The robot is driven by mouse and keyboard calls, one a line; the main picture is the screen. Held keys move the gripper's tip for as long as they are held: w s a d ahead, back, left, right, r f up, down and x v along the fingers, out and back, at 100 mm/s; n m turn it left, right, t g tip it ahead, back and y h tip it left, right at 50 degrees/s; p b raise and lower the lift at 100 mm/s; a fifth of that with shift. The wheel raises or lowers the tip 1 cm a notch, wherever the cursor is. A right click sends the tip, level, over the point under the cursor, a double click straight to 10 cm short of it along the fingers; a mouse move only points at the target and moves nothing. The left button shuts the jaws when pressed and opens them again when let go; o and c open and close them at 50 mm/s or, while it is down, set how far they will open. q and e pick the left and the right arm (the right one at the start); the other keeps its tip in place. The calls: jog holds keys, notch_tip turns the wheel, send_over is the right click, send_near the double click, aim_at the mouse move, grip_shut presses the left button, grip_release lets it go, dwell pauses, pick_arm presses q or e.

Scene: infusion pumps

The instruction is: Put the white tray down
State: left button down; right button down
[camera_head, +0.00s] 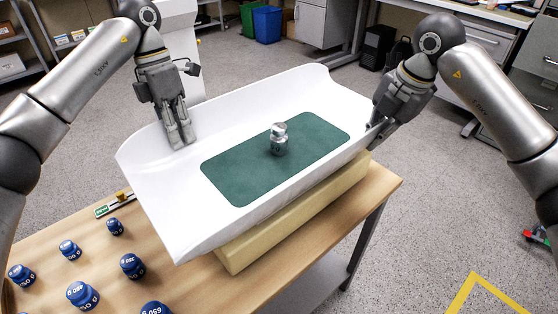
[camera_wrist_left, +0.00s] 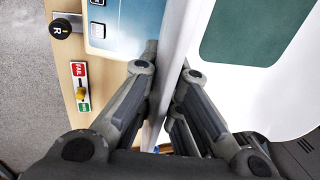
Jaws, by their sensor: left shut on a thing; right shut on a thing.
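The white tray (camera_head: 178,185) is a wide curved trough with a green mat (camera_head: 235,170) in it. A small silver weight (camera_head: 279,140) stands upright on the mat. My left gripper (camera_head: 182,140) is shut on the tray's far left wall; the left wrist view shows the tray wall (camera_wrist_left: 178,60) between its fingers (camera_wrist_left: 165,105). My right gripper (camera_head: 378,128) is shut on the tray's right end wall, its fingertips partly hidden. The tray is over a pale yellow block (camera_head: 300,212); I cannot tell whether they touch.
The wooden table (camera_head: 200,290) carries several blue weights (camera_head: 132,265) at the front left. A small pass/fail slider panel (camera_head: 115,205) lies left of the tray; it also shows in the left wrist view (camera_wrist_left: 81,88). Open floor (camera_head: 430,220) lies to the right.

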pick_arm(q)
jog(key=shift+f+b, duration=0.35)
jog(key=shift+f, duration=0.1)
pick_arm(e)
jog(key=shift+f, duration=0.45)
pick_arm(q)
jog(key=c, duration=1.6)
grip_release()
jog(key=shift+s, duration=0.1)
jog(key=shift+c, duration=0.2)
pick_arm(e)
jog(key=c, duration=1.6)
grip_release()
jog(key=shift+c, duration=0.2)
pick_arm(q)
jog(key=v, duration=1.2)
pick_arm(e)
jog(key=v, duration=1.2)
pick_arm(q)
jog(key=shift+d, duration=0.1)
